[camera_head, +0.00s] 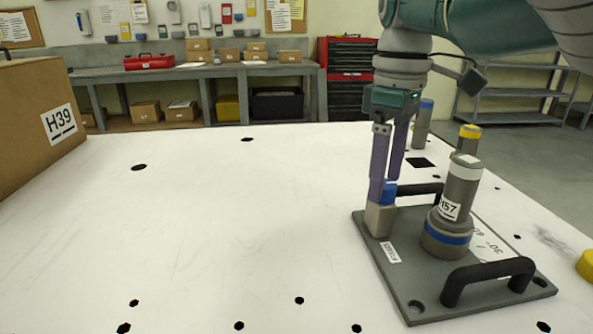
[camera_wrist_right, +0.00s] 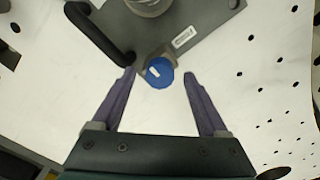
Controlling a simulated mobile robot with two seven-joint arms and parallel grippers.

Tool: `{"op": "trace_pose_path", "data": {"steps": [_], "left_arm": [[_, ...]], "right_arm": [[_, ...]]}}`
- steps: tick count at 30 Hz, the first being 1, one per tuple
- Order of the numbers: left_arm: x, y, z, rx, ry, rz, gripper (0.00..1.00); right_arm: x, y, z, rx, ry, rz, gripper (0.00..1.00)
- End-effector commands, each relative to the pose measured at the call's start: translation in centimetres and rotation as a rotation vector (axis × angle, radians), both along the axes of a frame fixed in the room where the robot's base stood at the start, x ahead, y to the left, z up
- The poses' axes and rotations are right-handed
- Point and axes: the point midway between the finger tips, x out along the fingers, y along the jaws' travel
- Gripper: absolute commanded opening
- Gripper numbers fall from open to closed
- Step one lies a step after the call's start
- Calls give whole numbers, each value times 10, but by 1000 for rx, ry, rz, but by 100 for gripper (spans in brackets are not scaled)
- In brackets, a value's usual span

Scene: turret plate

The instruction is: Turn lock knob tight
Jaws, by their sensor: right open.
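The lock knob (camera_head: 389,190) is blue and sits on a small tan block (camera_head: 381,219) at the left corner of a grey plate (camera_head: 408,282). In the right wrist view the knob (camera_wrist_right: 159,72) shows a white mark on its top. My right gripper (camera_head: 385,186) points down at the knob. In the right wrist view its purple fingers (camera_wrist_right: 160,73) are open, one on each side of the knob, with a clear gap at the right finger. The left finger is close to the black handle's end. A grey turret (camera_head: 461,193) with a blue ring stands on the plate. My left gripper is not in view.
Black handles (camera_head: 488,275) stand at the plate's front and back. A grey cylinder with a blue top (camera_head: 423,125) stands behind. A cardboard box (camera_head: 35,115) is at the far left, and a yellow item (camera_head: 586,265) at the right edge. The white table's middle is clear.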

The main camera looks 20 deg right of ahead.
Motion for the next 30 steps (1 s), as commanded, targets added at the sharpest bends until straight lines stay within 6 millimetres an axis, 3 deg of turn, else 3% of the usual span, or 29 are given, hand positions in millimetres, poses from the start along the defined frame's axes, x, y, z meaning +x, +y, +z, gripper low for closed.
{"op": "trace_pose_path", "data": {"steps": [11,30], "left_arm": [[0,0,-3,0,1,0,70],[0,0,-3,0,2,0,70]], "right_arm": [[0,0,-9,0,0,-1,77],[0,0,-9,0,0,-1,6]]}}
